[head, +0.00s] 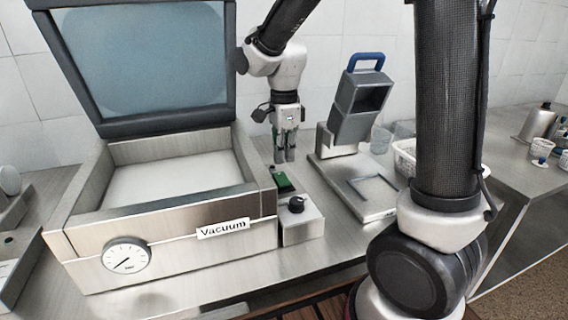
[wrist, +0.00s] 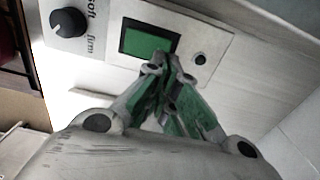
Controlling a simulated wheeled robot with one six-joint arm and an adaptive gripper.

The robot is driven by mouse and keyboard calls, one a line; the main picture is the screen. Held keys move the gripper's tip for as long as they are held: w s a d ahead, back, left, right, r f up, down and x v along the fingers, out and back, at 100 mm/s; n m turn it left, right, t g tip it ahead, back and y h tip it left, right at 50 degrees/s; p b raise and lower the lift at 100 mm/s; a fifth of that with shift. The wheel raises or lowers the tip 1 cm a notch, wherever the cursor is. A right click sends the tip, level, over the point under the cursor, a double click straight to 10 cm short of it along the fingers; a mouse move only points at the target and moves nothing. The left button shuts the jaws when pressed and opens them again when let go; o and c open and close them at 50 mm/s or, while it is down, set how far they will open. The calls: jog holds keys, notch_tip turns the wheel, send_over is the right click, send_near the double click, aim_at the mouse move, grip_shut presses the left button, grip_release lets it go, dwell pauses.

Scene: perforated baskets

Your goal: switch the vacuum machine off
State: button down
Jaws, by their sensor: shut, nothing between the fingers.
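The vacuum machine (head: 150,240) stands on the counter at the left in the head view, with its dark-framed lid (head: 150,65) raised. Its right side carries a panel with a green switch (head: 283,184) and, nearer the front, a black knob (head: 296,204). In the wrist view the green switch (wrist: 148,43) sits in a black frame, beside the knob (wrist: 68,22) marked soft and firm. My gripper (head: 285,159) points down above the switch, its fingers together and empty. In the wrist view my gripper (wrist: 170,62) overlaps the switch's lower right edge; I cannot tell whether it touches.
A grey device with a blue handle (head: 366,60) stands on a metal base to the right of my gripper. A white perforated basket (head: 405,158) is behind my arm. A round gauge (head: 126,255) is on the machine's front. Tiled wall lies behind.

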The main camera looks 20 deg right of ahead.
jog(key=shift+f, duration=1.55)
jog(key=shift+w+f+g, duration=0.2)
jog(key=shift+f+g, duration=0.15)
jog(key=shift+g, duration=0.05)
jog(key=shift+s, duration=0.1)
jog(key=shift+s+r, duration=0.1)
jog(key=shift+s+r, duration=0.35)
jog(key=shift+s, duration=0.25)
jog(key=shift+r, duration=0.1)
notch_tip(320, 180, up, 12)
jog(key=shift+w, duration=0.4)
